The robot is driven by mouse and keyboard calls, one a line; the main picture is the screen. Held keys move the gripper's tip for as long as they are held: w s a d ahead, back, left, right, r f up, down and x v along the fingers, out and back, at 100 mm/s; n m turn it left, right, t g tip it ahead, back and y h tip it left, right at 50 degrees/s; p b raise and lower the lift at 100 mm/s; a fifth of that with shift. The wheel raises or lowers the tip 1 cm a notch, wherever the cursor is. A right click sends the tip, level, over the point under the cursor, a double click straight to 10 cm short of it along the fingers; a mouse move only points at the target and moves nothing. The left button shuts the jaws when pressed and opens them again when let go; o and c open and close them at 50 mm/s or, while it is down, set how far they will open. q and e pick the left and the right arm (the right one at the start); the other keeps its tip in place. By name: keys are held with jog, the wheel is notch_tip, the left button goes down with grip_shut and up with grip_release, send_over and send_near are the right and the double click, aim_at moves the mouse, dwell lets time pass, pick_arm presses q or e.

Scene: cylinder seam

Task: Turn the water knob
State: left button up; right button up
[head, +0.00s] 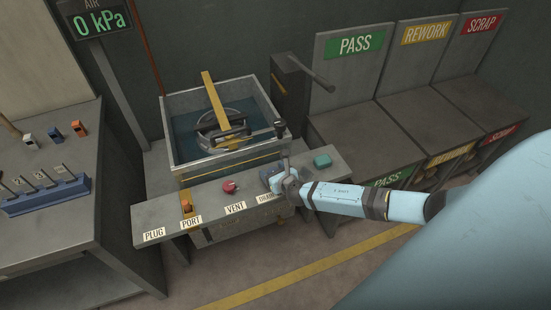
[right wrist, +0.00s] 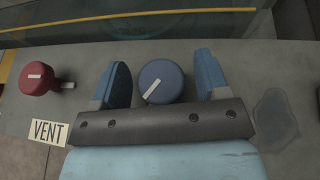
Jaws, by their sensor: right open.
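A round blue knob (right wrist: 161,82) with a white pointer mark sits on the grey shelf in the right wrist view. Its pointer is tilted, running from lower left to upper right. My right gripper (right wrist: 163,72) is open, with one blue finger on each side of the knob and a gap showing on both sides. In the head view my right gripper (head: 277,180) is over the shelf by a partly covered label, and it largely hides the knob. My left gripper is in neither view.
A red knob (head: 230,186) stands left of my gripper by the VENT label. PASS, REWORK and SCRAP bins stand at right.

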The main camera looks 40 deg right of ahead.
jog(key=p+v, duration=0.1)
jog(key=v, duration=1.2)
jog(key=shift+s, duration=0.4)
jog(key=shift+r, duration=0.1)
jog(key=s+a+r+m+g+y+p, duration=0.1)
jog(key=s+a+m, duration=0.6)
jog(key=m, duration=0.9)
jog(key=s+a+r+m+g+y+p, duration=0.1)
jog(key=s+a+r+m+y+p, duration=0.2)
jog(key=m, duration=1.3)
jog(key=s+a+r+p, duration=0.3)
jog(key=s+a+r, duration=0.1)
jog(key=a+r, duration=0.1)
jog(key=shift+s+a, duration=0.35)
jog(key=shift+a, duration=0.2)
jog(key=shift+r, duration=0.1)
